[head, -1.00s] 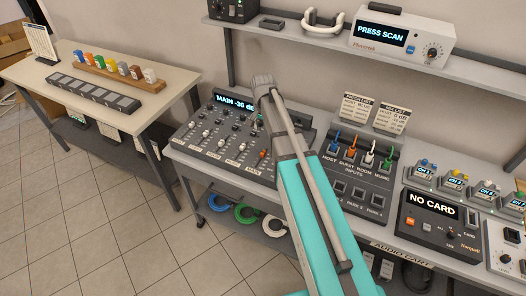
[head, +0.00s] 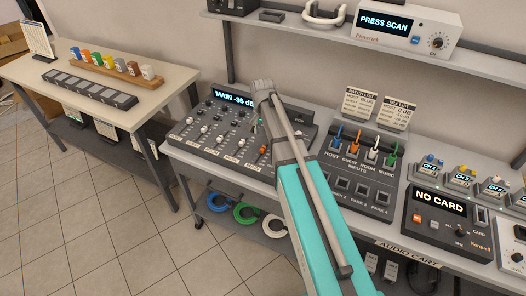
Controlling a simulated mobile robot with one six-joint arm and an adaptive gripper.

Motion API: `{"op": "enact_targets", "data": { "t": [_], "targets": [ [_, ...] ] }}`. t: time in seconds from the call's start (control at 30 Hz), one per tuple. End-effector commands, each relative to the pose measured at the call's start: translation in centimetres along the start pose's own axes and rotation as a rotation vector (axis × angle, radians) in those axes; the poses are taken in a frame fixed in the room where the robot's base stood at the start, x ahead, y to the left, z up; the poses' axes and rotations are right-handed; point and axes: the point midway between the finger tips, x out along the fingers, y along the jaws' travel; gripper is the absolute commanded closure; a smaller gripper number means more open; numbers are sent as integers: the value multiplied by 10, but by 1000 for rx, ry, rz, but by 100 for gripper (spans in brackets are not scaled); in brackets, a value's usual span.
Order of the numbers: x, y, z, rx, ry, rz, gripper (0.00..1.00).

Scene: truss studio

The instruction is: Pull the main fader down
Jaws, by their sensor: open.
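The mixer (head: 205,151) stands on the cart's left end, left of my arm. Its display (head: 234,98) reads "MAIN -36 dB". Several faders with pale caps run along it, and an orange fader cap (head: 263,150), apparently the main one, sits low at the right, close beside my arm. My arm reaches up across the mixer's right part. My gripper (head: 257,125) is mostly hidden behind the arm, with only a small part showing above the mixer. It is open, and I cannot tell whether it touches a fader.
Right of my arm are a patch panel (head: 358,172) with coloured plugs and a recorder (head: 447,222) showing "NO CARD". A shelf (head: 300,32) with a scanner box (head: 406,28) runs above. A side table (head: 80,107) stands left.

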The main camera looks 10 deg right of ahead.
Motion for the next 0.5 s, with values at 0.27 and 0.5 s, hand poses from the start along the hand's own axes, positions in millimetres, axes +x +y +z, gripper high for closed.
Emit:
{"op": "enact_targets", "data": {
  "t": [0.27,0.5],
  "targets": [
    [26,0,0,0,0,0,40],
    [44,0,0,0,0,0,40]
  ]
}}
